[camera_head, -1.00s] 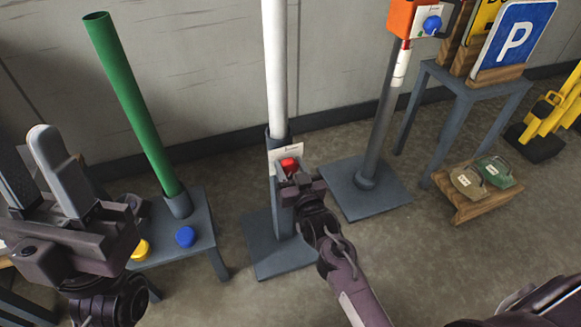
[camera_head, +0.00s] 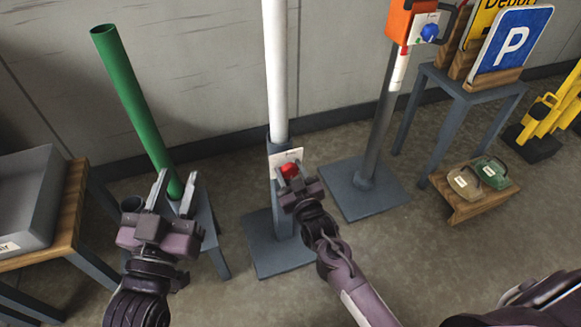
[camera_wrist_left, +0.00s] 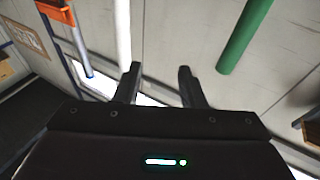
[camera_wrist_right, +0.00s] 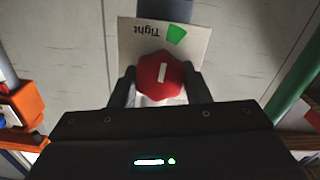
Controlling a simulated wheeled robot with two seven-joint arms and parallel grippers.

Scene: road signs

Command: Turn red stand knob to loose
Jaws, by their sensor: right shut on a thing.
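The red knob (camera_head: 289,171) sits on a pale label plate (camera_head: 278,158) on the grey stand (camera_head: 282,245) that holds a white pole (camera_head: 275,70). In the right wrist view the red knob (camera_wrist_right: 161,76) has a white mark, and the plate reads "Tight" beside a green mark (camera_wrist_right: 176,35). My right gripper (camera_wrist_right: 160,88) is shut on the knob, one finger on each side. My left gripper (camera_head: 175,185) is open and empty, with its fingers up in front of the green pole (camera_head: 135,110). In the left wrist view its fingers (camera_wrist_left: 158,80) are apart with nothing between them.
A grey tray (camera_head: 30,205) on a wooden-topped table stands at the left. An orange box with a blue knob (camera_head: 429,33) is on another stand at the right. A blue P sign (camera_head: 512,45) and a low wooden stool (camera_head: 480,200) are farther right.

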